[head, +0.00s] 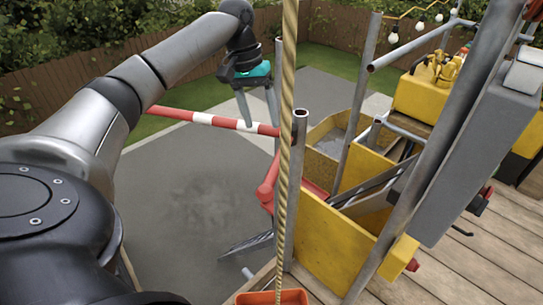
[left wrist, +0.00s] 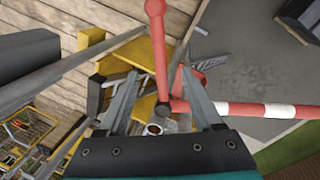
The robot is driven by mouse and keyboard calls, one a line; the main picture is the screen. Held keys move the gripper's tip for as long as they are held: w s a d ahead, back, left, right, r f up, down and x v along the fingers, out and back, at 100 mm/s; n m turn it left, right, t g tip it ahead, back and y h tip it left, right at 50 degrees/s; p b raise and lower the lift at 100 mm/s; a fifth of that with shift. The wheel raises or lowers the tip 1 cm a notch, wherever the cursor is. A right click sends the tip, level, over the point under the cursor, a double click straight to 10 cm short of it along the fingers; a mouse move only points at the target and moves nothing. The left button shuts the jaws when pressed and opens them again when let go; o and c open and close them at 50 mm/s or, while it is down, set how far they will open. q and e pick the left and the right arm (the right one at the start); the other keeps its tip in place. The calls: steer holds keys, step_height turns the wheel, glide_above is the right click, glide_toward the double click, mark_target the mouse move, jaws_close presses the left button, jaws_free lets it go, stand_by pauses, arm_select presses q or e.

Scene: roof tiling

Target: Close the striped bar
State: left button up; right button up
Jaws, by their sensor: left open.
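The striped bar (head: 205,119) is red and white and stretches out to the left from the scaffold post, over the grey paving. In the left wrist view it runs off to the right (left wrist: 250,109), partly behind a finger. A plain red bar piece (head: 268,185) is near the same post; in the left wrist view a red tube (left wrist: 157,50) shows between the fingers. My left gripper (head: 262,121) is open and points down over the striped bar's post end. I cannot tell whether its fingers touch the bar. My right gripper is not in view.
A hanging rope (head: 286,150) and an upright scaffold post (head: 297,190) stand close to my left gripper. Yellow panels (head: 330,235), slanted posts and a grey beam (head: 480,140) crowd the right. An orange tray (head: 270,298) shows at the bottom. The paving (head: 195,200) is mostly open.

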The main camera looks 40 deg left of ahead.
arm_select(q)
glide_toward(272, 169)
steer(key=f, duration=0.2)
steer(key=d+f+b, duration=0.1)
steer(key=f, duration=0.5)
steer(key=shift+w+d+f, duration=0.1)
steer(key=shift+w+d, duration=0.15)
steer(key=shift+w, duration=0.1)
steer(key=shift+f, duration=0.55)
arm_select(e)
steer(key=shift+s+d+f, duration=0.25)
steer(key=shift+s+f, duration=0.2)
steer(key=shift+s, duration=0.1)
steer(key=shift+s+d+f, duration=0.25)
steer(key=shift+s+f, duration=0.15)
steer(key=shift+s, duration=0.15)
arm_select(q)
steer(key=c, duration=0.7)
jaws_close()
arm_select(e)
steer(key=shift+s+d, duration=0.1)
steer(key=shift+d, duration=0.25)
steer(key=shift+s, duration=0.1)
